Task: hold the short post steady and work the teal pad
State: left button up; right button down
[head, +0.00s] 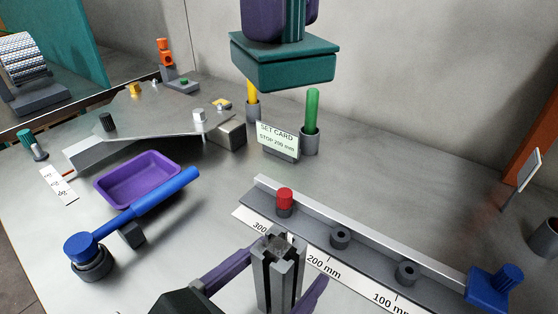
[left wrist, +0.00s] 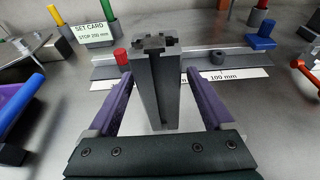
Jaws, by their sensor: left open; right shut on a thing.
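The short post (head: 277,272) is a grey slotted metal profile, upright in front of the ruler rail. It also shows in the left wrist view (left wrist: 158,85). My left gripper (head: 268,284) is open, with one purple finger on each side of the post. In the left wrist view gaps show between the fingers (left wrist: 160,88) and the post. The teal pad (head: 284,70) is a thick block at the top of the head view, above the bench. My right gripper (head: 288,18) is shut on its upright teal handle. The handle's top is cut off by the picture edge.
Behind the post is a rail (head: 370,238) with a red-topped stop (head: 285,200), dark collars and a blue end clamp (head: 492,288). A set card (head: 276,137) stands beyond, by yellow and green pegs. A purple tray (head: 140,180) and a blue-handled lever (head: 150,205) lie left.

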pick_arm(q)
jog(key=shift+c, duration=0.3)
grip_shut()
dwell(1.0)
dwell(0.7)
